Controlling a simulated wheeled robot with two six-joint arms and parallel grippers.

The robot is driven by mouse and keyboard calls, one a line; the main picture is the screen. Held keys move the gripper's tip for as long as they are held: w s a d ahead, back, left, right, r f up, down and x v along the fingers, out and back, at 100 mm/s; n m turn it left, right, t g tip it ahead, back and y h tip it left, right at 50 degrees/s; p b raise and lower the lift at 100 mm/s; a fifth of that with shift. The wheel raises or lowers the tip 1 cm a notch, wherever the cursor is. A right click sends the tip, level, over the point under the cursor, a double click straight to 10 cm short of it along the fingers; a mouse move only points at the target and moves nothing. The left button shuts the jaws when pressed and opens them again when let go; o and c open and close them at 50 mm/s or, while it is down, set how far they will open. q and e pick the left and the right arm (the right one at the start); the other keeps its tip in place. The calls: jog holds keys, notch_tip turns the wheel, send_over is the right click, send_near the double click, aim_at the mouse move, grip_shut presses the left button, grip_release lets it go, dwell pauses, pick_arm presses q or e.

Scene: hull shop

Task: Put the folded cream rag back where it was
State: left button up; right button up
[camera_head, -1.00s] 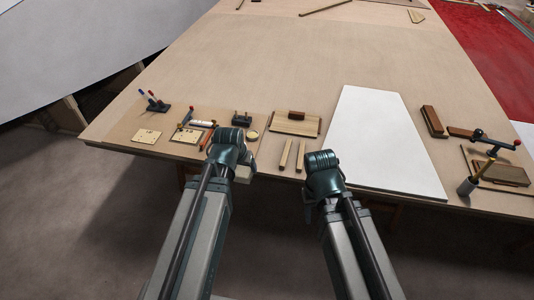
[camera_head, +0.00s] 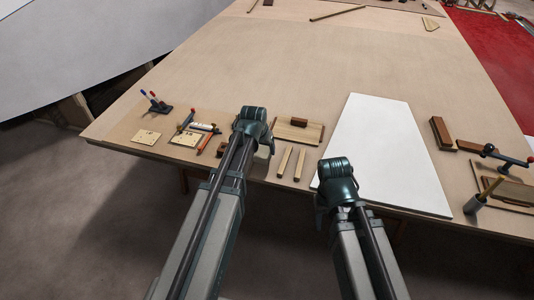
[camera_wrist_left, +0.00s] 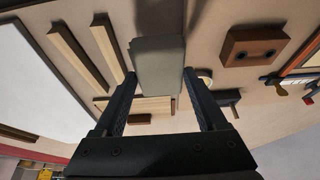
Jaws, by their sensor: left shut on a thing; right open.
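The folded cream rag (camera_wrist_left: 158,62) shows as a flat, pale greyish pad between the two fingers of my left gripper (camera_wrist_left: 160,80) in the left wrist view. The gripper is shut on it. In the head view my left gripper (camera_head: 250,124) is over the front part of the bench, left of a wooden board, and its wrist hides its fingers. A pale edge of the rag (camera_head: 263,152) peeks out beside it. I cannot tell its height above the bench. My right gripper (camera_head: 336,178) is at the white sheet's front left corner; its fingers are hidden.
The bench (camera_head: 330,60) holds two wood strips (camera_head: 291,163), a wooden board (camera_head: 307,133) with a brown block, and a white sheet (camera_head: 385,150). Small tools and cards (camera_head: 186,138) lie left. A blue-ended tool (camera_head: 505,158) lies right. The bench middle is clear.

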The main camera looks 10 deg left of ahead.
aim_at(264, 151)
pick_arm(q)
jog(key=shift+b+x, duration=1.75)
jog(key=shift+x, duration=0.15)
jog(key=shift+s+d+f, duration=0.1)
jog(key=shift+d+f, duration=0.05)
jog(key=shift+f, duration=0.15)
jog(key=o, duration=1.2)
jog(key=shift+r, duration=0.25)
jog(key=p+v, duration=1.1)
jog(key=v, duration=0.1)
jog(key=s+d+m+g, duration=0.1)
jog(key=s+d+g, duration=0.1)
jog(key=s+d, duration=0.4)
jog(key=s+d+f+m+g+y, duration=0.1)
jog(key=s+d+m+g, duration=0.1)
jog(key=s+d, duration=0.5)
jog(key=s, duration=0.6)
jog(key=shift+d+f+g+y, duration=0.25)
jog(key=shift+g+y, duration=0.05)
jog(key=shift+g, duration=0.1)
